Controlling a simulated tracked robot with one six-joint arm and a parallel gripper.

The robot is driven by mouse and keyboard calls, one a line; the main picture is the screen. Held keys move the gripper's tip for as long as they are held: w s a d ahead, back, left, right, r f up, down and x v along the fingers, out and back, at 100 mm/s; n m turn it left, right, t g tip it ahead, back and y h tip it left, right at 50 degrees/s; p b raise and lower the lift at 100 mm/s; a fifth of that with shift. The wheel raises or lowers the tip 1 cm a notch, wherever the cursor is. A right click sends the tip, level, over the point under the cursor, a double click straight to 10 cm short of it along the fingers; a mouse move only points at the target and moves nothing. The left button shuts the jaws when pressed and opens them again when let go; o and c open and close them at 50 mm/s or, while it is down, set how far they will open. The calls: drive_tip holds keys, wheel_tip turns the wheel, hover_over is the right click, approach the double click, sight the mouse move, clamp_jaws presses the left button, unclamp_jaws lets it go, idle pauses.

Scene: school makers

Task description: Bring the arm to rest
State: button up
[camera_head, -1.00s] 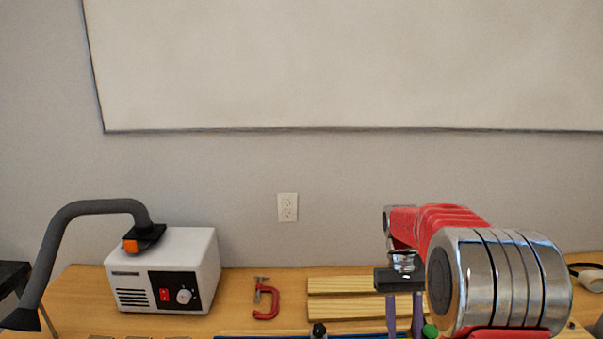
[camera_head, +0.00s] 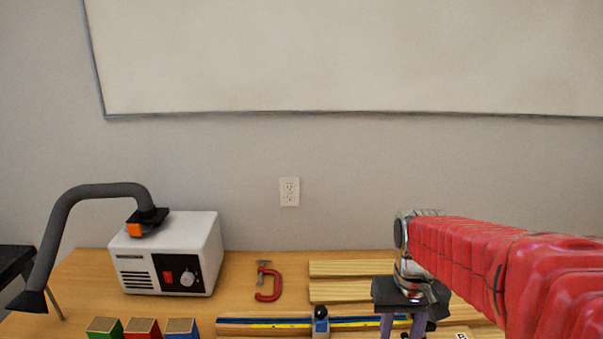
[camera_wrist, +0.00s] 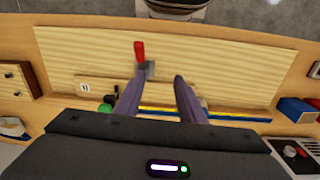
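My gripper (camera_head: 402,325) hangs over the bench at the right in the head view, its fingers pointing down and cut off by the bottom edge. In the wrist view my gripper (camera_wrist: 161,78) shows two grey-purple fingers with a clear gap between them. They hold nothing. My red arm link (camera_head: 500,265) reaches in from the right edge of the head view. A red-handled tool (camera_wrist: 140,52) lies on a pale wooden board (camera_wrist: 215,65) beyond the left fingertip in the wrist view.
A white fume extractor (camera_head: 168,255) with a grey hose stands at the left of the bench. A red clamp (camera_head: 268,288) and wooden strips (camera_head: 350,269) lie at the back. Red, green and blue boxes (camera_head: 142,328) sit in front. A blue-yellow strip (camera_head: 265,322) lies near the gripper.

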drive_tip(key=s+a+r+t, duration=0.3)
drive_tip(key=s+r+t, duration=0.2)
drive_tip(key=s, duration=0.6)
drive_tip(key=shift+a+r+n, duration=0.25)
drive_tip(key=shift+r+n, duration=0.05)
drive_tip(key=shift+r, duration=0.3)
drive_tip(key=shift+s, duration=0.1)
idle(1.9)
